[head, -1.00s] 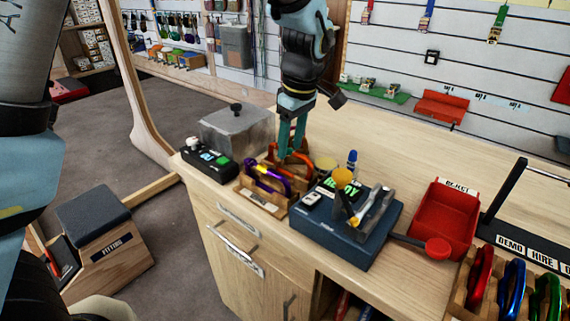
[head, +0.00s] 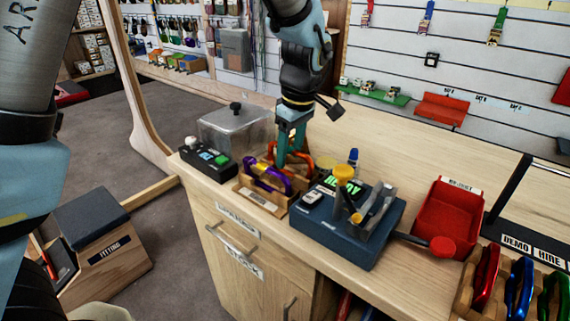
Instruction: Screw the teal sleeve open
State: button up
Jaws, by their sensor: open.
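A purple carabiner (head: 272,180) with a yellowish part stands at the front of a small wooden rack (head: 261,202) on the counter. An orange carabiner (head: 307,162) stands behind it, partly hidden by my fingers. I cannot make out a teal sleeve apart from my own teal fingers. My gripper (head: 284,160) points down over the rack, between and close to the two carabiners. Its jaws are open. I cannot tell whether a finger touches either carabiner.
A black button box (head: 208,160) and a grey lidded container (head: 235,128) stand left of the rack. A dark blue test device (head: 345,228) with a green display and a red-knobbed lever stands right. Beyond are a red tray (head: 447,222) and a rack of coloured carabiners.

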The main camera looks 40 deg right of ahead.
jog(key=shift+w+d+p, duration=0.15)
jog(key=shift+d+p, duration=0.15)
jog(key=shift+d, duration=0.45)
jog(key=shift+r, duration=0.15)
jog(key=shift+r+p, duration=0.95)
jog(key=shift+r, duration=0.35)
jog(key=shift+a, duration=0.75)
